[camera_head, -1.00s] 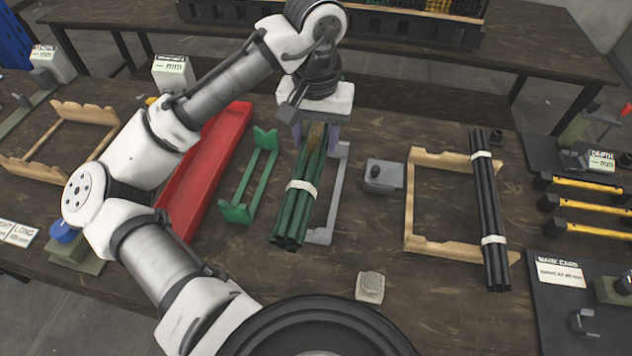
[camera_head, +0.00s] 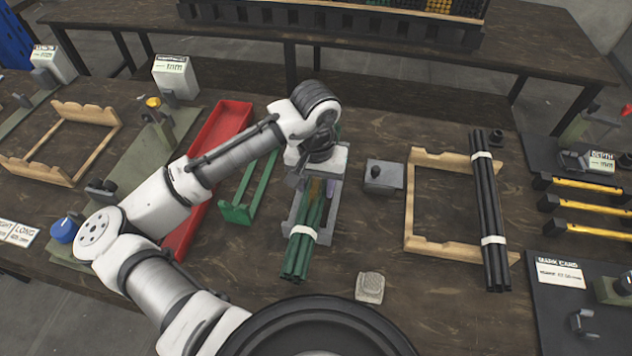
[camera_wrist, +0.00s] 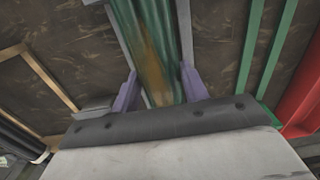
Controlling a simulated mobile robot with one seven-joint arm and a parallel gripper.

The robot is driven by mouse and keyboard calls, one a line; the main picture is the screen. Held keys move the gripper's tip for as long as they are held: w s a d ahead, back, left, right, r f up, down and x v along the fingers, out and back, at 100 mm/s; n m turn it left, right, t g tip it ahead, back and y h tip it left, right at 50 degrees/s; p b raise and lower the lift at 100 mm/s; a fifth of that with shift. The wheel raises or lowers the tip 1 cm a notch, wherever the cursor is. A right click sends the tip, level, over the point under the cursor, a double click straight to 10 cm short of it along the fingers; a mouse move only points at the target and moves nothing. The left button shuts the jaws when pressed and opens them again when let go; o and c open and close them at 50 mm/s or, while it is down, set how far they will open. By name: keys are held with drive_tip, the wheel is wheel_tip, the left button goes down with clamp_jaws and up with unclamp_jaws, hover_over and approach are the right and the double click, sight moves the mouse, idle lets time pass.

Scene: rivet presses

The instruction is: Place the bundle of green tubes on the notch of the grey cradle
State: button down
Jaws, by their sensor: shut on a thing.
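The bundle of green tubes (camera_head: 311,218) has a white band near its front end and a brownish patch near my gripper. My gripper (camera_head: 317,185) is shut on its far part. In the wrist view the purple fingers (camera_wrist: 160,84) stand on either side of the bundle (camera_wrist: 150,35). The grey cradle (camera_head: 328,236) lies under the bundle, and its rails (camera_wrist: 186,35) show on both sides of it. The bundle runs lengthwise over the cradle, with its front end past the near crosspiece. My wrist hides the far end. I cannot tell whether the tubes touch the notch.
A green cradle (camera_head: 238,213) and a red tray (camera_head: 220,135) stand close to the left. A grey block with a knob (camera_head: 384,177) is close to the right. Beyond it, black tubes (camera_head: 489,215) lie on a wooden cradle (camera_head: 412,205). A small pale block (camera_head: 369,288) is in front.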

sight(316, 182)
drive_tip(key=c, duration=0.7)
unclamp_jaws()
drive_tip(key=shift+f, duration=0.1)
drive_tip(key=shift+c, duration=0.2)
wheel_tip(316, 182, up, 12)
